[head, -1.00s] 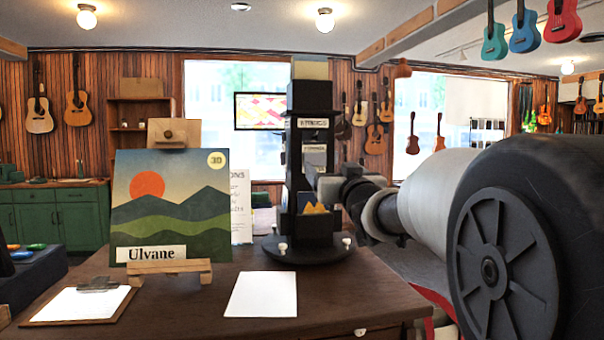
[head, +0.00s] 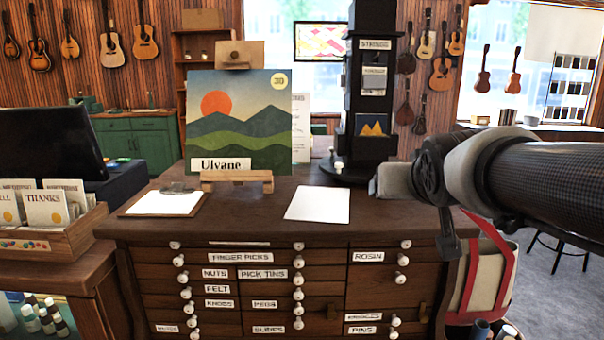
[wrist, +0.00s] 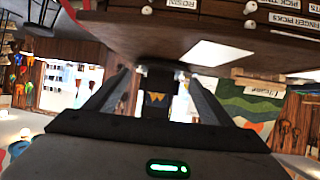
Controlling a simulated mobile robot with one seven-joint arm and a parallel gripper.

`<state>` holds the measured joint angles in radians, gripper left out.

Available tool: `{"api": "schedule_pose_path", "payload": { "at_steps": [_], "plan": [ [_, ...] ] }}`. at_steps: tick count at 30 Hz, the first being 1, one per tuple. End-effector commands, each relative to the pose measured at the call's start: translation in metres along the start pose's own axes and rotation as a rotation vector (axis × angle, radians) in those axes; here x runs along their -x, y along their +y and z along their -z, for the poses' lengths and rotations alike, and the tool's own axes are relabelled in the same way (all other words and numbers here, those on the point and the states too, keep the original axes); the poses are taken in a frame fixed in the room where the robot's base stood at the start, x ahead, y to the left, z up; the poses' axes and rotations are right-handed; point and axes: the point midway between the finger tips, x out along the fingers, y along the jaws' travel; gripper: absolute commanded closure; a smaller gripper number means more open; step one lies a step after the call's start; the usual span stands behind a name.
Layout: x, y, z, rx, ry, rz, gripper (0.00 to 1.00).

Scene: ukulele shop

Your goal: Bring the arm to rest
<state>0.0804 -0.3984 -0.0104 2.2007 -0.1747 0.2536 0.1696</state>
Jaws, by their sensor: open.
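My gripper (wrist: 158,78) shows in the wrist view with its two fingers spread apart and nothing between them. Beyond the gap stands the black display tower (wrist: 157,80). In the head view my arm reaches in from the right, and its end (head: 390,182) is in front of the tower (head: 375,100), by the right part of the wooden drawer counter (head: 300,228). The fingers are hard to make out there. The wrist picture is turned over, with the counter along its top.
On the counter are a landscape picture on an easel (head: 240,125), a clipboard (head: 165,203) and a white sheet (head: 318,204). A card box (head: 45,240) and monitor (head: 45,140) stand left. A red-strapped bag (head: 485,275) is below my arm. Open floor shows at right.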

Motion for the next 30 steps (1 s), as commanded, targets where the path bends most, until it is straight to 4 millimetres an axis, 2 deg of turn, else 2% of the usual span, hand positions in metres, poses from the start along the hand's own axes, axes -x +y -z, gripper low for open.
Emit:
{"api": "schedule_pose_path", "payload": {
  "at_steps": [1,3,9,12,13,24,27,30],
  "plan": [
    [0.019,-0.005,-0.033,0.007,-0.082,0.007,0.24],
    [0.040,-0.010,-0.079,0.020,-0.202,0.019,0.24],
    [0.101,-0.024,-0.190,0.062,-0.487,0.076,0.24],
    [0.133,-0.029,-0.233,0.086,-0.610,0.113,0.24],
    [0.142,-0.028,-0.202,0.083,-0.600,0.109,0.24],
    [0.204,-0.025,-0.079,0.081,-0.597,0.105,0.24],
    [0.216,-0.025,-0.054,0.081,-0.597,0.104,0.24],
    [0.224,-0.025,-0.039,0.081,-0.597,0.104,0.24]
  ]
}}
